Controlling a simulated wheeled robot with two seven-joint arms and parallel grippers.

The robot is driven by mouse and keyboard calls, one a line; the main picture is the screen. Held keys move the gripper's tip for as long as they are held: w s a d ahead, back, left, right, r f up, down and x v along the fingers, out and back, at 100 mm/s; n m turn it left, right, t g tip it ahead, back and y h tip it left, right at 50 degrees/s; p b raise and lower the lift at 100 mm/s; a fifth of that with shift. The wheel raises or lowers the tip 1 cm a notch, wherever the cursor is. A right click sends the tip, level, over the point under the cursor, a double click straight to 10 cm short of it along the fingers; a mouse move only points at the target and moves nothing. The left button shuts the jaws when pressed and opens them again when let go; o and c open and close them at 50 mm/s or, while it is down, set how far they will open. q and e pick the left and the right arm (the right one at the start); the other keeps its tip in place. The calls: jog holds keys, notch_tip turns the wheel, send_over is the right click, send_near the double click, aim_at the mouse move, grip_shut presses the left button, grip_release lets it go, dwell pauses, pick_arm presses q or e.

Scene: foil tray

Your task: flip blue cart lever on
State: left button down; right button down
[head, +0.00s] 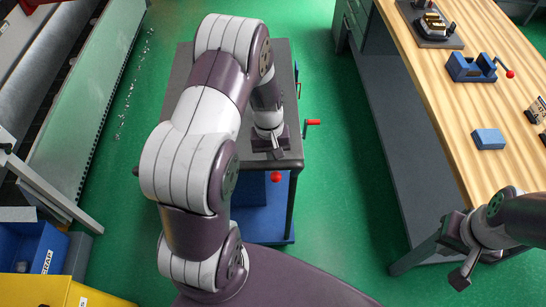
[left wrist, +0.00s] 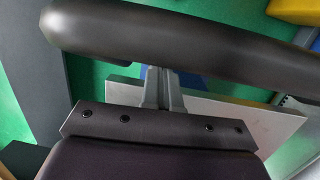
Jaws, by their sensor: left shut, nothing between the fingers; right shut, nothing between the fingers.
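The cart (head: 283,51) has a dark grey top and a blue lower shelf. A lever with a red grip (head: 313,122) sticks out at its right side. A red ball knob (head: 276,177) shows at the near edge. I cannot tell which is the task's lever. My left gripper (head: 278,150) is shut and empty over the near right part of the cart, left of the red grip and above the ball knob. Its closed fingers show in the left wrist view (left wrist: 163,88). My right gripper (head: 465,265) is shut and empty by the bench's near end.
A wooden bench (head: 440,85) stands at the right, with a blue holder (head: 470,67), a blue block (head: 488,139) and a small dark tray. Blue and yellow bins (head: 70,293) stand at the lower left. Green floor is clear between cart and bench.

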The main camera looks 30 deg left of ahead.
pick_arm(q)
jog(key=shift+w+f, duration=0.1)
jog(key=shift+f, duration=0.05)
jog(key=shift+s+d+f, duration=0.15)
jog(key=shift+s+d, duration=0.1)
jog(key=shift+s, duration=0.2)
jog(key=shift+s+d+f, duration=0.1)
jog(key=shift+s+d, duration=0.1)
jog(key=shift+s, duration=0.2)
jog(key=shift+w, duration=0.1)
